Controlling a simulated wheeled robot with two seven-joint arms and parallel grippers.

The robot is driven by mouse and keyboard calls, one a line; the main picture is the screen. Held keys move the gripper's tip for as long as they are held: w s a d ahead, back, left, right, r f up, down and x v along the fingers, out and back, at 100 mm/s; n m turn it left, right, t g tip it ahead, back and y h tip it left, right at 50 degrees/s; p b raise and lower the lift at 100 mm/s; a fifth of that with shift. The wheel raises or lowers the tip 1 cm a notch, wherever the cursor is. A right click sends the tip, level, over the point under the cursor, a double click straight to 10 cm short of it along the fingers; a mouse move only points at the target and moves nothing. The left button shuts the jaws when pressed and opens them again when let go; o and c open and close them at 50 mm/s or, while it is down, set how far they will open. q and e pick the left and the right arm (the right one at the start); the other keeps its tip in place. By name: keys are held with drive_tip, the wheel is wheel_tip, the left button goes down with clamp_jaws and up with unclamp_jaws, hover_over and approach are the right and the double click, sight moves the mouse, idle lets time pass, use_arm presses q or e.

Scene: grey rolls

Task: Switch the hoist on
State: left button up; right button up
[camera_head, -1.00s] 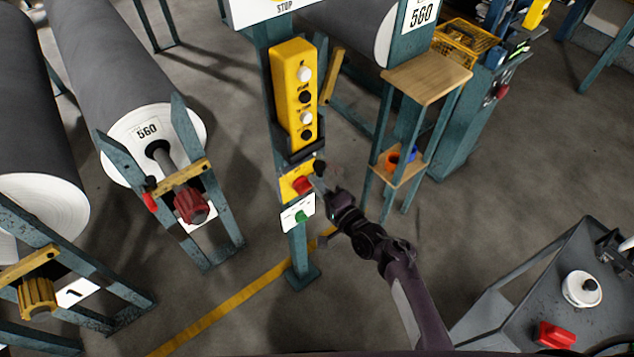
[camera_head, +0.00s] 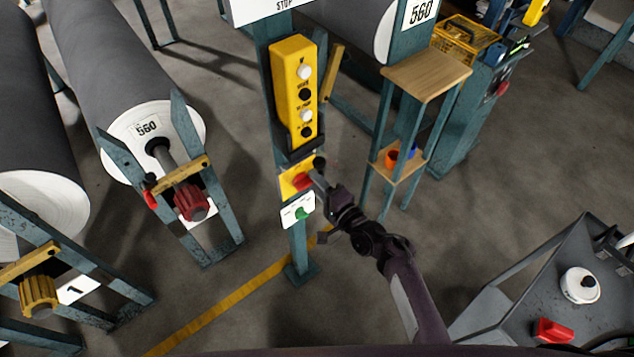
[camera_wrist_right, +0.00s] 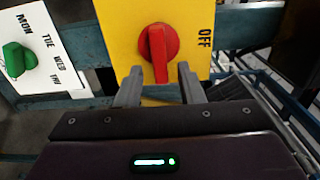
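A red rotary switch (camera_wrist_right: 158,52) sits on a yellow plate (camera_wrist_right: 118,22) marked OFF. In the head view the red switch (camera_head: 302,181) is on the post, below a yellow control box (camera_head: 293,90) with black and white buttons. My right gripper (camera_wrist_right: 159,70) is open. Its two fingertips are apart, on either side of the lower end of the red handle. I cannot tell whether they touch it. In the head view my right gripper (camera_head: 318,180) reaches the switch from the lower right. My left gripper is not in view.
A white day plate (camera_wrist_right: 60,55) with a green knob (camera_wrist_right: 17,60) is beside the yellow plate. A wooden-topped stand (camera_head: 428,78) is right of the post. Large grey rolls (camera_head: 115,60) on stands fill the left. Floor is clear around the post's foot.

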drive_tip(key=shift+d, duration=0.1)
drive_tip(key=v, duration=0.7)
drive_tip(key=shift+s, duration=0.35)
drive_tip(key=shift+d, duration=0.15)
drive_tip(key=s+d+f+n+g+h, duration=0.25)
drive_tip(key=s+f, duration=0.45)
drive_tip(key=f, duration=0.5)
drive_tip(key=s+d+f+n+g+h, duration=0.1)
drive_tip(key=s+f+n+g+h, duration=0.4)
drive_tip(key=f, duration=0.7)
drive_tip(key=s+d+f+n+g+h, duration=0.1)
drive_tip(key=s+d+f, duration=0.3)
drive_tip(key=s, duration=0.5)
drive_tip(key=s+d+f+n+g+h, duration=0.1)
drive_tip(key=s+d+f+n+g, duration=0.2)
drive_tip(key=s, duration=0.6)
drive_tip(key=s+d+f+n+g+h, duration=0.1)
drive_tip(key=s+d+f+n+g, duration=0.1)
drive_tip(key=s+d+f, duration=0.4)
drive_tip(key=s+f, duration=0.1)
drive_tip(key=s, duration=0.2)
drive_tip(key=shift+s, duration=0.2)
